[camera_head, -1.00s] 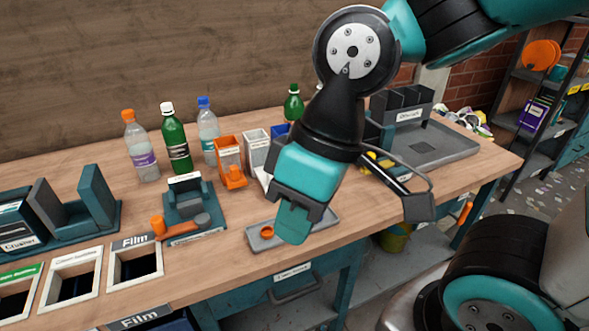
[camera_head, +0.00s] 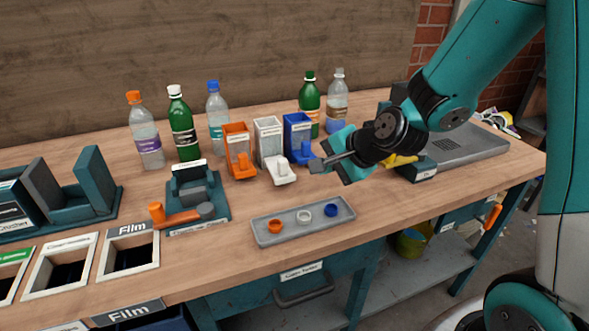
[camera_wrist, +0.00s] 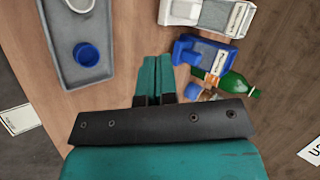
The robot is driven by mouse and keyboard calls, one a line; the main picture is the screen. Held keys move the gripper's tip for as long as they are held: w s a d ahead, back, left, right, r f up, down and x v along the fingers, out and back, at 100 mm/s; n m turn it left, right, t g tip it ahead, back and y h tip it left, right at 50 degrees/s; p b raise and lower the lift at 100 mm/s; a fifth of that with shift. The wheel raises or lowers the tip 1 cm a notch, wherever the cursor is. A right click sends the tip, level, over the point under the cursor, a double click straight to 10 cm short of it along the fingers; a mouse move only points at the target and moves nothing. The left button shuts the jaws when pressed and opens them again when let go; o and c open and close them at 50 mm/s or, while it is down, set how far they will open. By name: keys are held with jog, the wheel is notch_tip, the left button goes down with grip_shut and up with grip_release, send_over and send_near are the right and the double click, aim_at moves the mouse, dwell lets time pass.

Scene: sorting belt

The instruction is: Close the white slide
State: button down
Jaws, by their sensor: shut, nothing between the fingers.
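The white dispenser (camera_head: 268,138) stands on the bench between an orange dispenser (camera_head: 236,143) and a blue dispenser (camera_head: 298,127). Its white slide (camera_head: 281,171) sticks out at the front, toward the bench's near edge. In the wrist view the white slide (camera_wrist: 180,11) reaches a little farther out than the blue slide (camera_wrist: 186,48). My gripper (camera_head: 328,162) is to the right of the white slide, near the blue dispenser, and touches neither as far as I can see. In the wrist view my gripper's teal fingers (camera_wrist: 155,62) are together and empty.
A grey tray (camera_head: 262,238) with orange, white and blue caps lies in front of the dispensers. Several bottles (camera_head: 183,125) stand behind. A teal fixture with an orange handle (camera_head: 182,218) is at left. Bare bench lies between slides and tray.

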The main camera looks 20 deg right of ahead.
aim_at(286, 170)
jog(key=x, duration=0.6)
jog(key=w+a, duration=0.1)
jog(key=w, duration=0.2)
jog(key=shift+a+f+p, duration=0.15)
jog(key=shift+a+p, duration=0.15)
jog(key=shift+a, duration=0.05)
jog(key=shift+w+a, duration=0.2)
jog(key=shift+w, duration=0.25)
jog(key=w+p, duration=0.1)
jog(key=w, duration=0.5)
jog(key=shift+w+d, duration=0.1)
jog(key=shift+w, duration=0.15)
